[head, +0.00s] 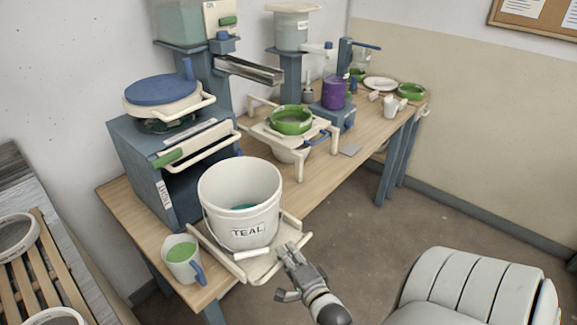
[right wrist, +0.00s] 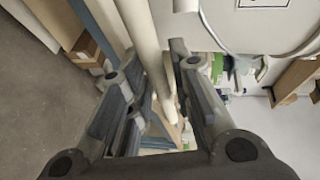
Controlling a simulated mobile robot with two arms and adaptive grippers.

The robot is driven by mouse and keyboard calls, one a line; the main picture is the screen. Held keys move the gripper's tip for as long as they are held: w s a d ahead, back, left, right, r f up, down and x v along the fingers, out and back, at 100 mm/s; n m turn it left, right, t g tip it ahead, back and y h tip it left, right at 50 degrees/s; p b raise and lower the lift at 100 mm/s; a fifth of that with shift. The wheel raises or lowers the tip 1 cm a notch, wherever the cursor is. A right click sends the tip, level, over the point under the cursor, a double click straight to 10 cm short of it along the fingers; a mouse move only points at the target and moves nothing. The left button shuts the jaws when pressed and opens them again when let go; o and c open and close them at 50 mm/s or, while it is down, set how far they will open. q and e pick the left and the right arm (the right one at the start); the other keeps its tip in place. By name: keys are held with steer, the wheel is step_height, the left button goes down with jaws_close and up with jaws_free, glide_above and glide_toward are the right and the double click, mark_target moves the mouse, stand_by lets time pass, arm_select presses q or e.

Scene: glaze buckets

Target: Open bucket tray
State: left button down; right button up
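The cream bucket tray (head: 262,268) stands out in front of the blue-grey cabinet (head: 150,170), at the near end of the table. A white bucket (head: 236,208) labelled TEAL, with teal liquid inside, stands upright on it. My right gripper (head: 287,250) is at the tray's front right edge. In the right wrist view, its fingers (right wrist: 154,62) sit close on both sides of a cream bar of the tray (right wrist: 143,28) and appear shut on it. The exact contact is partly hidden. My left gripper is not in view.
A cup of green liquid (head: 183,260) stands left of the tray. A blue-lidded pot (head: 160,92) is on the cabinet. A green bowl (head: 291,120) sits on a cream stand farther back. A pale grey ribbed object (head: 480,290) fills the lower right; the floor between is clear.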

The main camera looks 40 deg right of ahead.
steer(key=v, duration=1.2)
stand_by(0.4)
